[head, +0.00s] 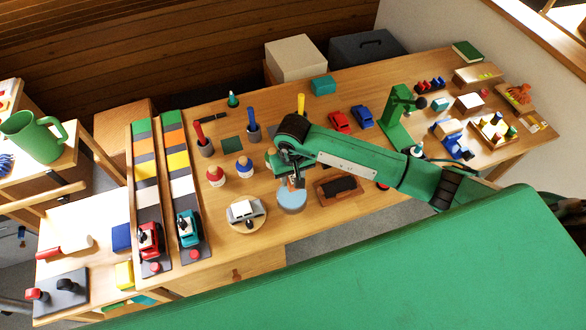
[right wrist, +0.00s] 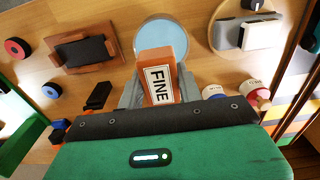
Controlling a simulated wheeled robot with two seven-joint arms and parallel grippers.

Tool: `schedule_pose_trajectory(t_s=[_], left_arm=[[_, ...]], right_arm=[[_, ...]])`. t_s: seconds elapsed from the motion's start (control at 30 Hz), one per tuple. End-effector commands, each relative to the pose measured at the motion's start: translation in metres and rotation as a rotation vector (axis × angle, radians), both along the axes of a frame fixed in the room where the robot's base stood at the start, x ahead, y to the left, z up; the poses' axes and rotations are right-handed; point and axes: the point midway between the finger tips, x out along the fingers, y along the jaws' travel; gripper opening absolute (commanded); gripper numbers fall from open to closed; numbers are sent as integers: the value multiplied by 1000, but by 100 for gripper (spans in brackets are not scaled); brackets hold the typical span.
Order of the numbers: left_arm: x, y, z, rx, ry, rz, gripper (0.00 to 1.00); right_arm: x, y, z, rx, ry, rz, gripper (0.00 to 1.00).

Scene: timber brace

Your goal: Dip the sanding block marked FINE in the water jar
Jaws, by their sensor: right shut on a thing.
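The sanding block (right wrist: 155,65) is orange with a white label reading FINE. My right gripper (right wrist: 158,88) is shut on it, a grey finger on each side. In the head view the right gripper (head: 291,178) points down just above the water jar (head: 292,203). The jar shows as a round, pale blue shape. In the right wrist view the water jar (right wrist: 162,36) lies beyond the block's far end, which overlaps its near edge. I cannot tell whether the block touches the water. My left gripper is not in view.
A wooden tray with a dark block (head: 338,189) stands right of the jar. A round board with a grey and white thing (head: 246,212) stands left. Red and blue bottles (head: 215,175) (head: 244,167) stand behind left. A green stand (head: 396,125) rises to the right.

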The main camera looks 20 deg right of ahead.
Motion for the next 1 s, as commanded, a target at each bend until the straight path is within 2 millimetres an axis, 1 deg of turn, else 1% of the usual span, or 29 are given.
schedule_pose_trajectory(t_s=[0.03, 0.07, 0.37, 0.93, 1.0], left_arm=[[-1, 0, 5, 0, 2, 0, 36], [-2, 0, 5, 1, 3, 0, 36], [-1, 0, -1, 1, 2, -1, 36], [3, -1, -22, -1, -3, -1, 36], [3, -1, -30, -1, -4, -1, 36]], right_arm=[[-2, 2, -1, 0, 5, -2, 18], [-2, 2, -4, -1, 6, -1, 18], [-2, 2, -16, -3, 6, 0, 18], [-2, 2, -60, -3, 7, 0, 18], [-1, 2, -67, -5, 5, 1, 18]])
